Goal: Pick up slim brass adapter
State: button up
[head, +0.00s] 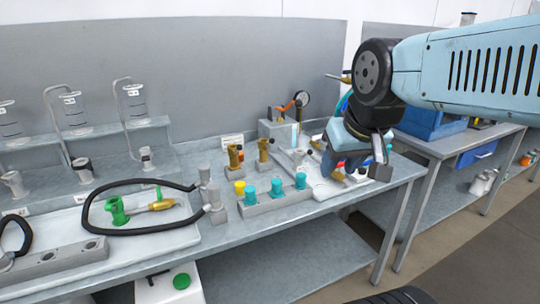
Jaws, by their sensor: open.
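Two upright brass fittings, a left one (233,157) and a right one (264,150), stand side by side near the middle of the bench. More brass-coloured parts (339,175) show on the white tray (325,190), just below my gripper (358,172). I cannot tell which brass piece is the slim adapter. My gripper is open and low over the right end of the tray, with brass beneath or between its fingers. I cannot see whether it touches anything. My wrist hides part of the tray.
A grey rack (262,206) with teal and yellow caps stands left of the tray. A black hose (135,232) loops around a green fitting (117,210) at left. A second bench with a blue bin (430,121) is at right.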

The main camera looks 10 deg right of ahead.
aim_at(263, 153)
jog(key=u, duration=0.15)
jog(key=i, duration=0.9)
jog(key=z, duration=0.1)
